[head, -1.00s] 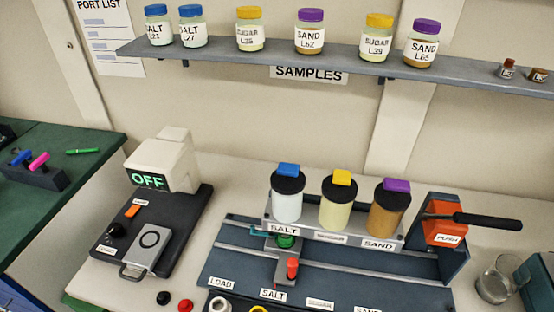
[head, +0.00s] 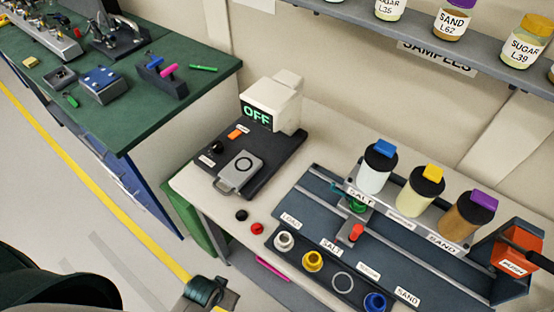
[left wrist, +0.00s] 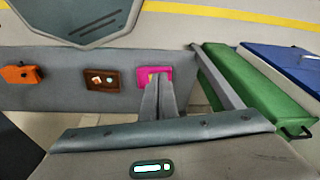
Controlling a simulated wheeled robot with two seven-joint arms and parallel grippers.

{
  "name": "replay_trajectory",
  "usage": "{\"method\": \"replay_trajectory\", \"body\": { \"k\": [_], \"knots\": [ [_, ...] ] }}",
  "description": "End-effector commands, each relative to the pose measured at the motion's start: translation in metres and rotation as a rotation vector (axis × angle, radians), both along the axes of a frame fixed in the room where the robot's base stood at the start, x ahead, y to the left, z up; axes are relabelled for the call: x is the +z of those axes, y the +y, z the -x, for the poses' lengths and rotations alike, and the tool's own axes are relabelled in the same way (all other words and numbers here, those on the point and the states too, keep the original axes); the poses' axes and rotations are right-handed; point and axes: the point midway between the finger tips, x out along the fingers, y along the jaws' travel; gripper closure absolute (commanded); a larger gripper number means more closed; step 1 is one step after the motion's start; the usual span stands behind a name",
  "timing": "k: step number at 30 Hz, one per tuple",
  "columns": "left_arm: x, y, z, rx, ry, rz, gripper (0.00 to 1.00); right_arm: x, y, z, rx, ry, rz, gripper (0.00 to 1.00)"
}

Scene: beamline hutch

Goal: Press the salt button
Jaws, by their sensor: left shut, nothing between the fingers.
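The salt canister (head: 375,172) holds white material and has a black lid with a blue block (head: 382,148) on top. It stands at the left of three canisters on the dispenser rack, above a SALT label (head: 360,196). Nothing touches the blue block. Below it, a red knob (head: 356,232) sits on a small carriage. In the left wrist view, my left gripper (left wrist: 158,82) is shut and empty, its fingers together in front of a pink item (left wrist: 154,73). In the head view, part of my left arm shows at the bottom left, away from the canisters. My right gripper is not in view.
Yellow-topped sugar (head: 421,190) and purple-topped sand (head: 468,213) canisters stand beside the salt one. An OFF-display device (head: 271,104) is to the left. A sample shelf (head: 340,15) overhangs the back. Cups fill the front tray (head: 323,283). Floor (head: 95,215) is open at left.

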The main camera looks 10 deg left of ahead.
Motion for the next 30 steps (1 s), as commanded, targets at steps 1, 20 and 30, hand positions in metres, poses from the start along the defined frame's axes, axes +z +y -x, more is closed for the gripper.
{"method": "replay_trajectory", "body": {
  "k": [1, 20, 30],
  "knots": [
    [0.026, 0.0, -0.004, 0.001, -0.011, 0.001, 1.0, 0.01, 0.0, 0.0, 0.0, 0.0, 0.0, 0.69],
    [0.307, -0.075, -0.073, -0.037, -0.307, 0.067, 1.0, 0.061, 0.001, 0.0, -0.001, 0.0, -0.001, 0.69],
    [0.445, -0.198, -0.153, -0.119, -0.718, 0.201, 1.0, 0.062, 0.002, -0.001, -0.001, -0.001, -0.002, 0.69]
  ]
}}
